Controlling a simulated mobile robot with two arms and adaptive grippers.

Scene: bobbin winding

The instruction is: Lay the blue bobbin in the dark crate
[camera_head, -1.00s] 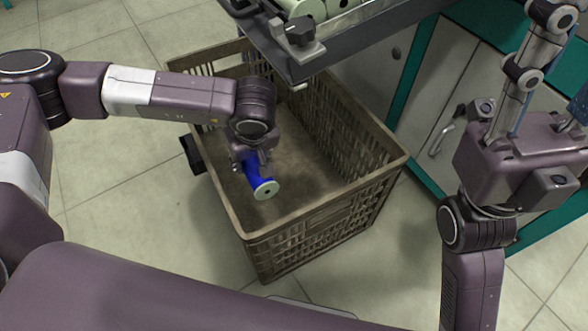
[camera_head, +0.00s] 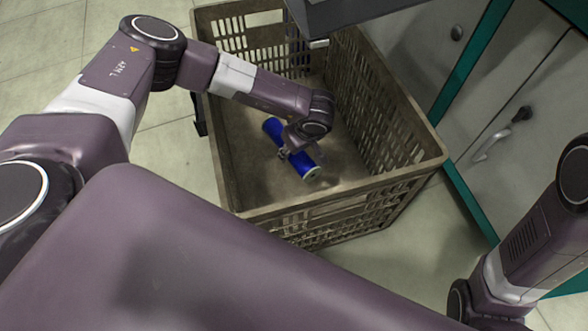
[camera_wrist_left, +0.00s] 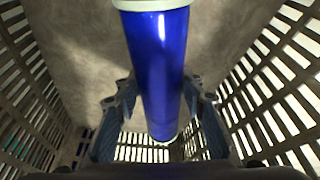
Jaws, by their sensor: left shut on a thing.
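The blue bobbin (camera_head: 273,130) has pale end caps and is inside the dark crate (camera_head: 330,206), within its walls. My left gripper (camera_head: 293,151) reaches down into the crate and is shut on the bobbin around its middle. In the left wrist view the bobbin (camera_wrist_left: 157,70) lies between the two fingers, with the crate floor and slatted walls beyond. I cannot tell whether the bobbin touches the crate floor. My right gripper is out of the picture; only part of my right arm shows at the lower right of the head view.
The crate holds nothing else that I can see. A grey machine edge (camera_head: 350,14) overhangs its back right. Grey cabinets with teal edges (camera_head: 500,120) stand to the right. Tiled floor (camera_head: 175,170) is clear to the left.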

